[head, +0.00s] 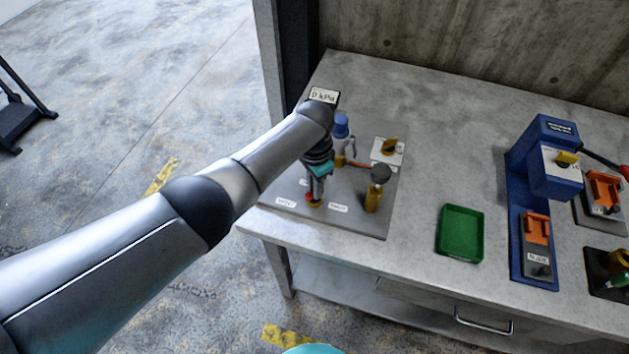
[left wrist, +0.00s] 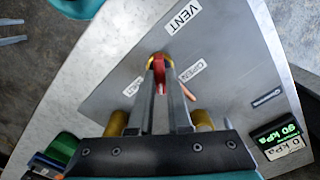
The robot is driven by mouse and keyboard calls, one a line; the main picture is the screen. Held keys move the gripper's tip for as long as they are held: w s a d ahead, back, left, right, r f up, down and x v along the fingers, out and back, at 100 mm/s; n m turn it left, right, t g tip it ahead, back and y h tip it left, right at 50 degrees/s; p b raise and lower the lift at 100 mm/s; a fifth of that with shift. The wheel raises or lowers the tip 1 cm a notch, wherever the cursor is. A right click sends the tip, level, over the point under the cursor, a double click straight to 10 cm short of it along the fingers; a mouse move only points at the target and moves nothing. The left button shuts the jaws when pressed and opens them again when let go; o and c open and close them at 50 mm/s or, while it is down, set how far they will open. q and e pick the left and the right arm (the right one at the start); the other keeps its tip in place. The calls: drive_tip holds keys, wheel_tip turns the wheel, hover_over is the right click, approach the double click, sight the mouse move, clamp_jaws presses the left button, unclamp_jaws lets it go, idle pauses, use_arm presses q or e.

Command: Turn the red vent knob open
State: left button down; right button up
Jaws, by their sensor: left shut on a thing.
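The red vent knob (left wrist: 160,70) sits on a brass-yellow base on the grey panel (left wrist: 115,85). In the head view the knob (head: 314,204) is small, low on the panel and partly hidden by my gripper. My left gripper (left wrist: 161,82) points down at the panel, its two fingers shut on the knob from either side. It also shows in the head view (head: 316,190). A VENT label (left wrist: 182,17) lies beyond the knob and an OPEN label (left wrist: 190,73) to its right. A third label, left of the knob, is partly hidden by a finger. My right gripper is not in view.
A gauge (left wrist: 283,140) shows green digits, apparently 90 kPa, above a "0 kPa" plate. A brass post (head: 374,190), an orange-handled lever and a blue-capped part stand close by on the panel. A green tray (head: 460,208) and a blue press (head: 540,160) stand to the right.

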use_arm(q)
drive_tip(key=n+p, duration=0.1)
drive_tip(key=n, duration=0.2)
drive_tip(key=shift+n, duration=0.4)
drive_tip(key=shift+n+p, duration=0.5)
drive_tip(key=shift+n, duration=1.3)
drive_tip(key=c, duration=0.9)
unclamp_jaws()
drive_tip(key=shift+o, duration=0.2)
drive_tip(key=shift+r+p, duration=0.35)
drive_tip(key=shift+r, duration=0.2)
wheel_tip(320, 180, up, 7)
drive_tip(key=p, duration=0.3)
wheel_tip(320, 180, up, 7)
drive_tip(key=p, duration=0.1)
